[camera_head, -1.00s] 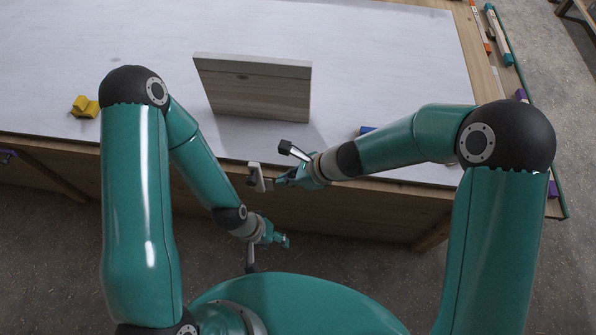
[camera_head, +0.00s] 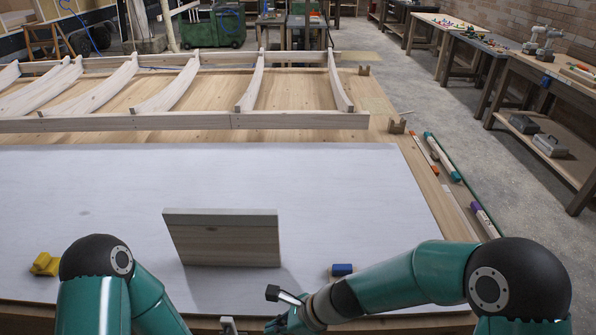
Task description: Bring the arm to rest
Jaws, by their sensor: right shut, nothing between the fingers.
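My right arm comes in from the lower right over the front edge of the white work surface. Its gripper (camera_head: 272,326) shows at the bottom edge of the head view, partly cut off by the frame; it is shut and empty. My left arm shows only by its elbow and part of its links at the lower left. The left gripper is below the frame and hidden.
A wooden board (camera_head: 226,243) stands upright on the white work surface (camera_head: 80,200). A yellow piece (camera_head: 45,264) lies at left, a blue block (camera_head: 342,269) near my right arm. A small pale fitting (camera_head: 228,325) is at the front edge. Curved wooden ribs (camera_head: 190,88) lie behind.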

